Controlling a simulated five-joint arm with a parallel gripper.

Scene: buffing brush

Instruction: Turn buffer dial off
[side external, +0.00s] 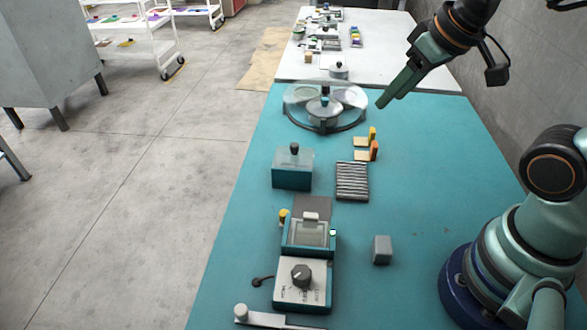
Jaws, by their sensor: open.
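A dark round dial (301,274) sits on the pale sloped front panel of a teal box-shaped machine (318,296) near the bottom centre. The panel has small markings around the dial, too small to read. Which setting the dial points to cannot be told. My gripper (384,101) has green fingers and is open and empty. It is raised over the far right part of the teal table, well away from the dial and touching nothing.
The teal table (440,190) also holds a clear-lidded round tray (325,107), a teal box with a knob (293,170), a ribbed block (352,181), orange and yellow pieces (374,150) and a grey cube (382,250). The table's right middle is clear.

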